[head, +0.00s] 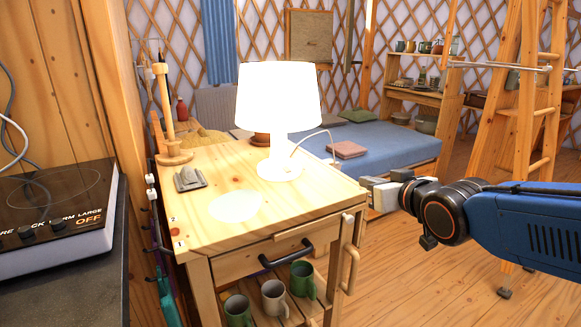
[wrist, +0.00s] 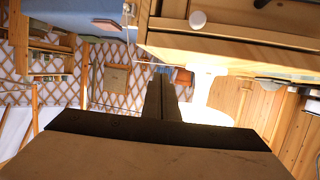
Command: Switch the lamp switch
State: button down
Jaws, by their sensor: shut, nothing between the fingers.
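A lit white lamp (head: 278,100) stands on a small wooden table (head: 330,185), with a thin pale cord (head: 312,138) curving from it at the right. The glowing lamp (wrist: 207,92) also shows upside down in the wrist view. I cannot make out a lamp switch for certain. A small grey wedge-shaped object (head: 189,179) lies on the tabletop left of the lamp. My gripper (head: 368,187) is shut and empty, just off the table's right edge, to the right of and below the lamp. Its fingers show in the wrist view (wrist: 160,95), apart from the lamp.
A wooden stand (head: 166,110) rises at the table's back left. The drawer has a dark handle (head: 287,254), and several mugs (head: 273,297) stand below. A stove (head: 55,215) is at the left. A blue bed (head: 385,150) lies behind; a ladder (head: 520,140) stands at the right.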

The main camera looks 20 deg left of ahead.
jog(key=a+r+n+y, duration=0.1)
jog(key=a, duration=0.3)
jog(key=s+a+r+y, duration=0.1)
jog(key=a+y, duration=0.1)
jog(key=a, duration=0.3)
jog(key=s+a+r+n+y, duration=0.1)
jog(key=a, duration=0.3)
jog(key=shift+s+a+r+n+g+y, duration=0.1)
jog(key=shift+a+r+n+g+y, duration=0.2)
jog(key=shift+a, duration=0.05)
send_over(287, 170)
jog(key=v, duration=0.2)
jog(key=shift+s+d+f, duration=0.1)
jog(key=shift+f, duration=0.45)
notch_tip(287, 170, down, 2)
jog(key=shift+f, duration=0.15)
jog(key=shift+w+a+f, duration=0.1)
jog(key=shift+a+f, duration=0.05)
jog(key=shift+f, duration=0.25)
jog(key=shift+w+a+f, duration=0.1)
jog(key=shift+w+f, duration=0.05)
jog(key=shift+f, duration=0.3)
